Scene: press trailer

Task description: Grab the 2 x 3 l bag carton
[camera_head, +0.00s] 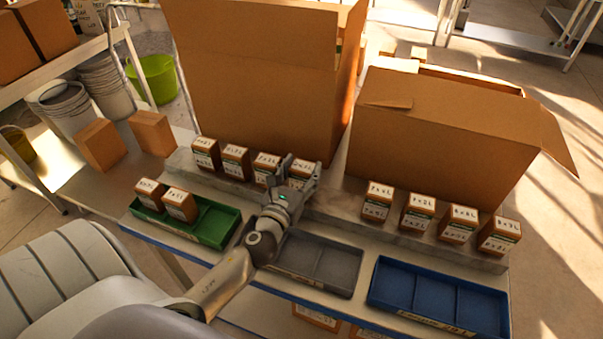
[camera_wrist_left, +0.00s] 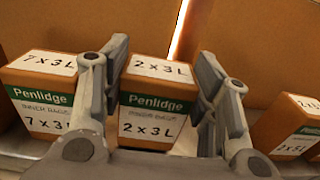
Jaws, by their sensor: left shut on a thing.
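The 2 x 3 L carton (camera_wrist_left: 155,103), brown with a green Penlidge band and a white label, stands upright between the fingers of my left gripper (camera_wrist_left: 160,95) in the left wrist view. In the head view the same carton (camera_head: 299,169) is at the right end of the left group on the ledge, partly hidden by my left gripper (camera_head: 297,181). The gripper is shut on it, one finger on each side. The carton looks to be still at ledge height. My right gripper is not in view.
A 7 x 3 L carton (camera_wrist_left: 40,95) stands close on the left, another carton (camera_wrist_left: 290,128) farther right. In front are a green tray (camera_head: 212,222) holding two cartons, an empty grey tray (camera_head: 318,262) and an empty blue tray (camera_head: 438,291). Large boxes (camera_head: 255,85) stand behind.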

